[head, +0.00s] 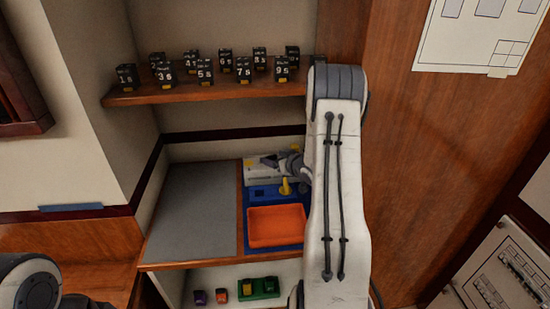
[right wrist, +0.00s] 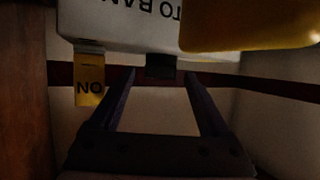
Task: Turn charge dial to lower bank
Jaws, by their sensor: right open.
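A white unit (head: 262,174) with yellow parts stands at the back of the counter, partly hidden by my right arm. In the right wrist view its white face (right wrist: 125,28) carries upside-down lettering, partly cut off, reading "TO BAN". A small dark block (right wrist: 161,66) shows under its edge, between my right fingertips; it may be the dial, but I cannot tell. My right gripper (right wrist: 160,80) is open, its fingers either side of that block with no clear contact. In the head view the right gripper (head: 286,160) is at the unit. The left gripper is out of view.
A yellow tag (right wrist: 90,88) marked ON hangs left of the fingers; a large yellow piece (right wrist: 250,25) is close at upper right. An orange tray (head: 276,226) and yellow knob (head: 285,187) are in front. Numbered black breakers (head: 204,71) line the shelf (head: 200,93). The grey mat (head: 195,210) is clear.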

